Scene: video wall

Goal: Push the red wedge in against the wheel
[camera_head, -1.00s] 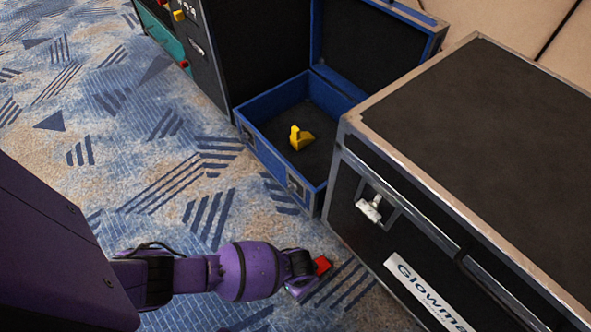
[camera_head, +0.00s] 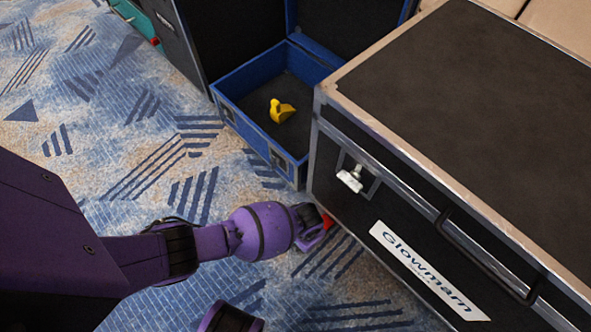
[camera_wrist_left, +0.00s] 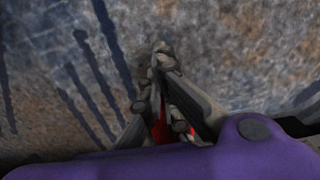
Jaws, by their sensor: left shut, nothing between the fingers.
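The red wedge (camera_head: 328,222) is a small red patch on the carpet, close to the lower edge of the large black case (camera_head: 345,225) in the head view. My left gripper (camera_head: 316,232) is low at the floor beside the wedge and hides most of it. In the left wrist view the fingers of my left gripper (camera_wrist_left: 162,58) are shut with nothing held, and bits of red wedge (camera_wrist_left: 160,128) show behind and between the finger links. The wheel cannot be made out. I cannot tell whether the wedge touches the case.
The black case has metal edges, a latch (camera_head: 351,178) and a white label (camera_head: 428,270). Behind it stands an open blue-edged case (camera_head: 243,135) with a yellow object (camera_head: 281,110) inside. Patterned carpet (camera_head: 95,165) is free to the left.

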